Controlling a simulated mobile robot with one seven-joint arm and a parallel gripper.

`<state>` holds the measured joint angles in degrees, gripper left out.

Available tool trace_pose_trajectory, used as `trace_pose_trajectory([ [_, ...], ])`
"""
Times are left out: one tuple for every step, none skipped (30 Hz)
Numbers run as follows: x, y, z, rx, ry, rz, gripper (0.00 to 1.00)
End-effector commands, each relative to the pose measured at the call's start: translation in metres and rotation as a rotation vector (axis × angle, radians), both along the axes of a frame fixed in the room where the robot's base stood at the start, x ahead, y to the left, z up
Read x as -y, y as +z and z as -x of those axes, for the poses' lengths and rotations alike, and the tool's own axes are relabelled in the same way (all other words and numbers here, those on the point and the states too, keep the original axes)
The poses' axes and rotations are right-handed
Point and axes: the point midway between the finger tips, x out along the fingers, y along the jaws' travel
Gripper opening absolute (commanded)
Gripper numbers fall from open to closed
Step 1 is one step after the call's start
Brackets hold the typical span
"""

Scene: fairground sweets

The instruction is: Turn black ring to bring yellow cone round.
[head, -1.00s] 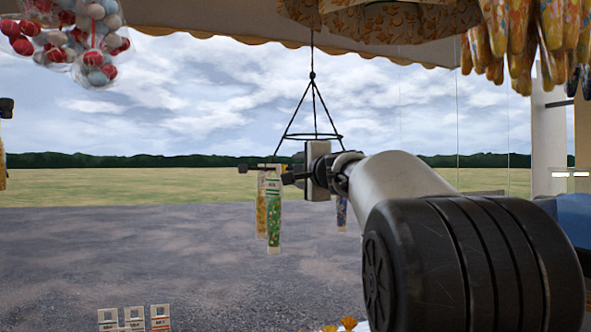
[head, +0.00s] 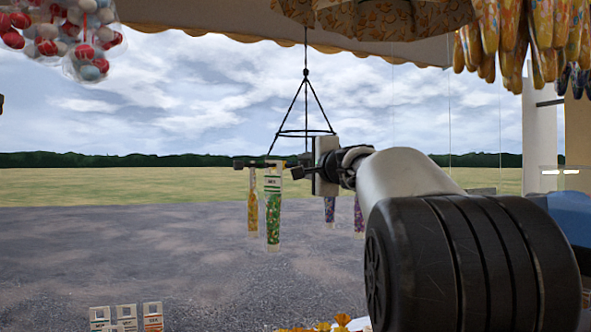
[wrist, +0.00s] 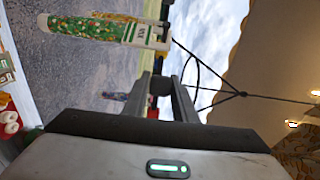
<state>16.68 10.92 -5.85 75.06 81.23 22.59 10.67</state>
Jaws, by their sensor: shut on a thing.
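A black ring (head: 292,132) hangs on a black wire frame from the canopy, with printed cone bags below it. The yellow cone (head: 252,205) hangs at the left. A green cone (head: 273,208) hangs just right of it, nearer me, and shows in the wrist view (wrist: 105,28). Two purple cones (head: 330,210) hang further right, partly behind my arm. My gripper (head: 300,172) is at the hanging frame's lower part, right of the green cone. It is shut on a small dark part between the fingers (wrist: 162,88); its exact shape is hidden.
Bags of red and white balls (head: 65,35) hang at the upper left. Yellow wrapped sweets (head: 515,40) hang at the upper right. Small price cards (head: 125,318) stand at the bottom left. Open air lies around the hanging cones.

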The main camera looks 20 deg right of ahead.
Motion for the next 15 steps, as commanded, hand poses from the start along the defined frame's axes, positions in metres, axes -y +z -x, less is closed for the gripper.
trace_pose_trajectory([
  [0.008, -0.001, 0.003, 0.001, -0.007, 0.000, 0.16],
  [0.010, -0.001, 0.004, 0.001, -0.007, 0.000, 0.16],
  [0.014, -0.001, 0.005, 0.001, -0.007, 0.001, 0.16],
  [0.017, -0.001, 0.006, 0.001, -0.007, 0.001, 0.16],
  [0.020, 0.000, 0.007, 0.001, -0.008, 0.001, 0.16],
  [0.023, 0.000, 0.009, 0.001, -0.007, 0.001, 0.16],
  [0.024, 0.000, 0.009, 0.001, -0.006, 0.001, 0.16],
  [0.025, 0.000, 0.010, 0.001, -0.005, 0.001, 0.16],
  [0.026, 0.000, 0.011, 0.001, -0.005, 0.001, 0.16],
  [0.027, 0.000, 0.011, 0.001, -0.004, 0.001, 0.16],
  [0.027, 0.000, 0.011, 0.001, -0.004, 0.001, 0.16],
  [0.028, 0.000, 0.011, 0.000, -0.004, 0.000, 0.16],
  [0.029, 0.000, 0.011, 0.000, -0.005, 0.000, 0.16],
  [0.031, 0.000, 0.012, 0.000, -0.005, 0.000, 0.16],
  [0.034, 0.000, 0.012, 0.000, -0.006, 0.000, 0.16],
])
